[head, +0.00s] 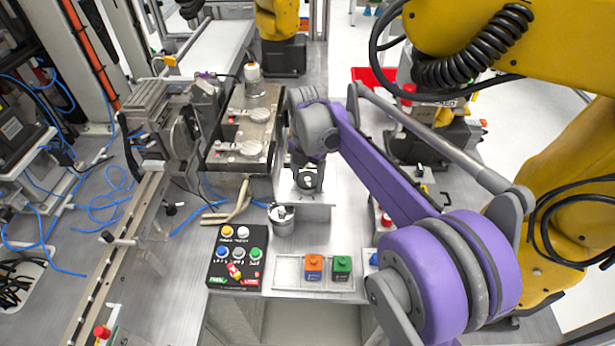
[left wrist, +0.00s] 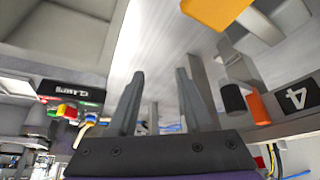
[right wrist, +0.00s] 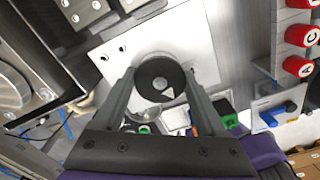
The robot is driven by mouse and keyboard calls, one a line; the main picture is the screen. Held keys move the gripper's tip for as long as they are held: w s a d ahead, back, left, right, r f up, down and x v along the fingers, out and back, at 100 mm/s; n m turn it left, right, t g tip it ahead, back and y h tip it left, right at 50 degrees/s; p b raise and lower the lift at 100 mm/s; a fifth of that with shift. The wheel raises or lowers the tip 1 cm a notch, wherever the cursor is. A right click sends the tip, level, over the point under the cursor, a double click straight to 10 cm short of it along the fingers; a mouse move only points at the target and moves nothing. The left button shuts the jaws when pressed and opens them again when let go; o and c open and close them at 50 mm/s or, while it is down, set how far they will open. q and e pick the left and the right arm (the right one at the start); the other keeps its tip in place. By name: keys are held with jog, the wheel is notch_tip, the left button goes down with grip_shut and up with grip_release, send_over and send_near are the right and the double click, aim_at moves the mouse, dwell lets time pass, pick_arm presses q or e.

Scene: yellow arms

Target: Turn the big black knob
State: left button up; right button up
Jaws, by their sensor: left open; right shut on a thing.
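The big black knob (right wrist: 150,82) is a round black dial with a light pointer mark, on a pale plate (right wrist: 203,45) in the right wrist view. My right gripper (right wrist: 159,72) has one finger on each side of it and is shut on it. In the head view the right arm reaches in from the right, and the right gripper (head: 307,172) is over the knob, which it mostly hides. My left gripper (left wrist: 160,75) shows only in the left wrist view. It is open and empty, away from the knob.
A metal cup (head: 281,218) stands close to the knob's plate. In front are a black button box (head: 222,270) and a tray (head: 287,276) with orange and green blocks. Left of the knob is a metal fixture (head: 225,160). Red knobs (right wrist: 300,35) stand at the right.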

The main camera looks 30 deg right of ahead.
aim_at(307, 179)
jog(key=shift+n, duration=0.6)
jog(key=o, duration=1.3)
pick_arm(q)
jog(key=shift+w+r+p, duration=0.2)
jog(key=shift+r+p, duration=0.2)
jog(key=shift+r, duration=0.15)
pick_arm(e)
notch_tip(307, 179, up, 11)
jog(key=shift+f, duration=0.1)
jog(key=shift+a, duration=0.1)
